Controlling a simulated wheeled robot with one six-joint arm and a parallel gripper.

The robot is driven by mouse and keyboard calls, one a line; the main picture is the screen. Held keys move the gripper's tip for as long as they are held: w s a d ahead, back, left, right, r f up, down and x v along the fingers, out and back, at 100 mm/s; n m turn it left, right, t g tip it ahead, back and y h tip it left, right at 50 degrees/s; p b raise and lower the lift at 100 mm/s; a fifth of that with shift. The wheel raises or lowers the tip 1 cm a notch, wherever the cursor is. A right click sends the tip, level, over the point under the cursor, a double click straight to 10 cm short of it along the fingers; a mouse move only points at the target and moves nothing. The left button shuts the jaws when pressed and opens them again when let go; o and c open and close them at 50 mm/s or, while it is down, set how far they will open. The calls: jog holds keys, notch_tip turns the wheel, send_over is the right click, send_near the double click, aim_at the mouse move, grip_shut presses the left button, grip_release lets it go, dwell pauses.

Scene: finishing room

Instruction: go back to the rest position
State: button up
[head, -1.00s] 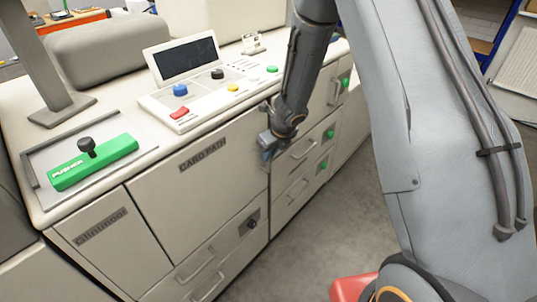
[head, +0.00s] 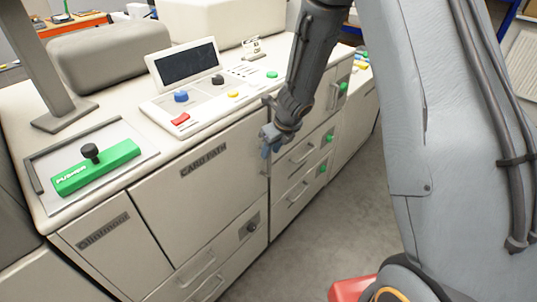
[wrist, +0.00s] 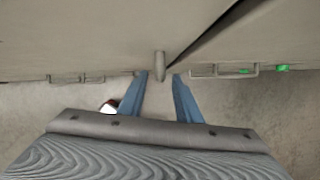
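My gripper (head: 268,143) is in front of the beige machine (head: 215,225), near the right edge of the CARD PATH door (head: 200,190). In the wrist view its two blue fingers (wrist: 160,76) stand apart, with nothing held between them. A grey upright handle (wrist: 159,64) shows just beyond and between the fingertips. I cannot tell whether a finger touches it. My arm covers part of the machine's right side in the head view.
A control panel (head: 200,95) with a dark screen and coloured buttons sits on top. A green pusher (head: 97,166) lies at the left. Drawers with handles (head: 300,152) line the right front.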

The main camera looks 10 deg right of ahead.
jog(key=shift+v, duration=1.1)
jog(key=s+d+r+m+t+h+b, duration=0.1)
jog(key=s+d+r+m+h, duration=0.2)
jog(key=m, duration=0.8)
jog(key=s+d+r+m+b, duration=0.1)
jog(key=s+d+r+m, duration=0.4)
jog(key=m, duration=0.6)
jog(key=s+m+g+b, duration=0.1)
jog(key=s+m+g, duration=0.2)
jog(key=s+m, duration=1.3)
jog(key=m, duration=0.4)
jog(key=shift+a+g+y+b, duration=0.2)
jog(key=shift+g+y+b, duration=0.1)
jog(key=shift+y+b, duration=0.1)
